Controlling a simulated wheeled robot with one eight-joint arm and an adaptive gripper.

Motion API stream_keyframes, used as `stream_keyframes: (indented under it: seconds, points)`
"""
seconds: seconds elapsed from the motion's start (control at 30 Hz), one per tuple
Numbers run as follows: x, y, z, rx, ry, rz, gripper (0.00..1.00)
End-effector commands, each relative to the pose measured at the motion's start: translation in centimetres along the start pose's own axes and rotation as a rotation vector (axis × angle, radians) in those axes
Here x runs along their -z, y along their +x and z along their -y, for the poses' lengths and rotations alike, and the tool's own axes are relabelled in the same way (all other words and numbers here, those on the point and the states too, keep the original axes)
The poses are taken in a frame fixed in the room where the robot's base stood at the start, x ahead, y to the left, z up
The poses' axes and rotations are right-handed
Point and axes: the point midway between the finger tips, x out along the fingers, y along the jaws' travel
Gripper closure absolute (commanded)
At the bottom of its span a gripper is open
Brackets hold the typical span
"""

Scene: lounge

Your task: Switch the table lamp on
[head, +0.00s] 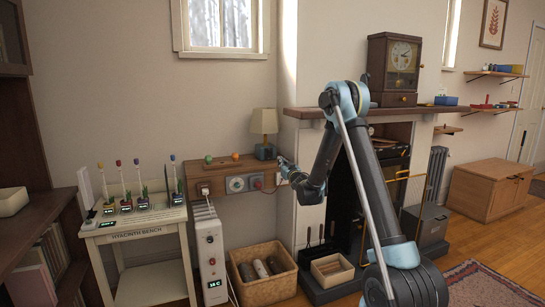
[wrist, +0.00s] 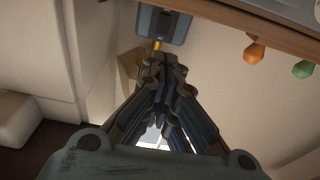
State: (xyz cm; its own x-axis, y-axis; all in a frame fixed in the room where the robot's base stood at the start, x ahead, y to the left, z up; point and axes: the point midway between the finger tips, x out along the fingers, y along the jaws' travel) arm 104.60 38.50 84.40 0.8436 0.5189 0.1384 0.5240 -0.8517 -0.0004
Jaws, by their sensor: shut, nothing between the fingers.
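The table lamp, with a beige shade (head: 264,121) and a blue-grey box base (head: 265,152), stands at the right end of a wooden ledge. Its shade shows no clear glow. My gripper (head: 281,161) is just right of and slightly below the base. In the wrist view, my gripper (wrist: 165,66) is shut and empty, its fingertips pointing at the blue-grey base (wrist: 163,24). A small yellow piece (wrist: 157,44) projects from the base just ahead of the fingertips. I cannot tell whether they touch.
Orange and green knobs stand on the ledge; the orange one (wrist: 254,53) is right of the fingers in the wrist view. A panel with a dial (head: 236,184) is below. A mantel (head: 345,112) is close on the right, and a basket (head: 262,287) is on the floor.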

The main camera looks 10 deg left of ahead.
Motion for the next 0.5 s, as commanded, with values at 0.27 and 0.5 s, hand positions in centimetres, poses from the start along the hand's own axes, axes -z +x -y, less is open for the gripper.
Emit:
stream_keyframes:
  seconds: [0.27,0.5]
  points:
    - [0.0,2.2,0.0,0.000,0.000,0.000,1.00]
    - [0.0,6.4,-0.1,0.000,0.000,0.000,1.00]
